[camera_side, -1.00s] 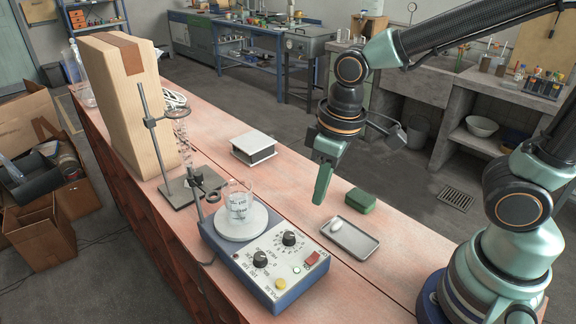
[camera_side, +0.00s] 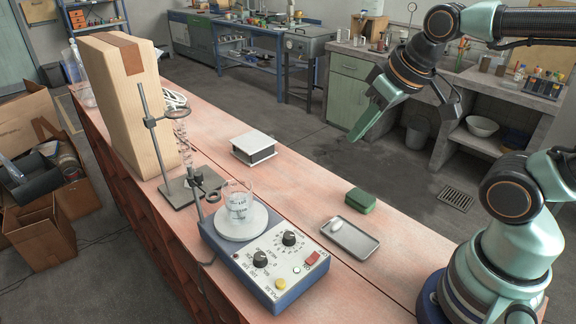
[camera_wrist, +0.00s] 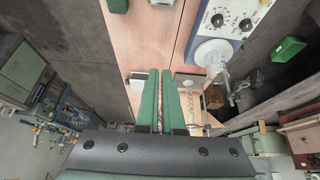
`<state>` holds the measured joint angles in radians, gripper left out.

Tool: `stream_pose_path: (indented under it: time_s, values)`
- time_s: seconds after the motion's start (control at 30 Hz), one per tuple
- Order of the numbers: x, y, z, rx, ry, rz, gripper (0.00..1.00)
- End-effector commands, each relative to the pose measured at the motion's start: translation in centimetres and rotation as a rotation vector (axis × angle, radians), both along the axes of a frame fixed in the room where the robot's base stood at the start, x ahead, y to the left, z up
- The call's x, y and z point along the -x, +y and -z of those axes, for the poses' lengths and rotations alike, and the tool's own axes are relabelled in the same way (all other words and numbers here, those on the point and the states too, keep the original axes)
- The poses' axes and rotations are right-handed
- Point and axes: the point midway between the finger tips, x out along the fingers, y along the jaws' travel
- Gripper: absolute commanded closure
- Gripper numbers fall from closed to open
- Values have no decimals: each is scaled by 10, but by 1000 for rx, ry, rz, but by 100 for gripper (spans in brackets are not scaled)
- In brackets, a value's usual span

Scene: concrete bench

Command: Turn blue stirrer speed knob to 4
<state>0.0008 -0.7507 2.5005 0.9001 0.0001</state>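The blue stirrer (camera_side: 275,292) sits on the pinkish bench, with a round white plate (camera_side: 240,222) and two black knobs on its light front panel. One knob (camera_side: 289,238) is nearer the back right and the other (camera_side: 260,261) nearer the front left. Their labels and pointer settings are too small to read. The stirrer also shows at the top of the wrist view (camera_wrist: 232,8). My gripper (camera_side: 353,138) is up and away from the stirrer, to the right and beyond the bench. Its green fingers lie close together in the wrist view (camera_wrist: 160,75), with nothing between them.
A glass beaker (camera_side: 238,203) stands on the plate. A metal stand (camera_side: 182,192) is behind it, near a tall wooden block (camera_side: 118,105). A grey tray (camera_side: 352,246) and green box (camera_side: 360,200) lie right of the stirrer. A white-topped box (camera_side: 253,148) sits farther back.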

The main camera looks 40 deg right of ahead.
Motion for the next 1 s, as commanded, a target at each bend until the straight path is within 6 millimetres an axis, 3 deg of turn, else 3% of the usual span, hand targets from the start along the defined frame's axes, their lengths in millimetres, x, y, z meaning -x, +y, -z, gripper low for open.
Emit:
stream_pose_path:
  time_s: [0.03, 0.1, 0.13, 0.27, 0.7, 0.83, 1.0]
  values:
    - [0, 1, 0, 2, 2, -6, 73]
    - [-2, 3, 0, 15, 13, -40, 46]
    - [-3, 5, 1, 27, 22, -69, 39]
    - [-12, 22, 7, 108, 91, -294, 39]
    - [-40, 111, 54, 395, 327, -1449, 39]
    - [-42, 125, 65, 422, 350, -1643, 39]
    - [-42, 131, 72, 432, 359, -1732, 39]
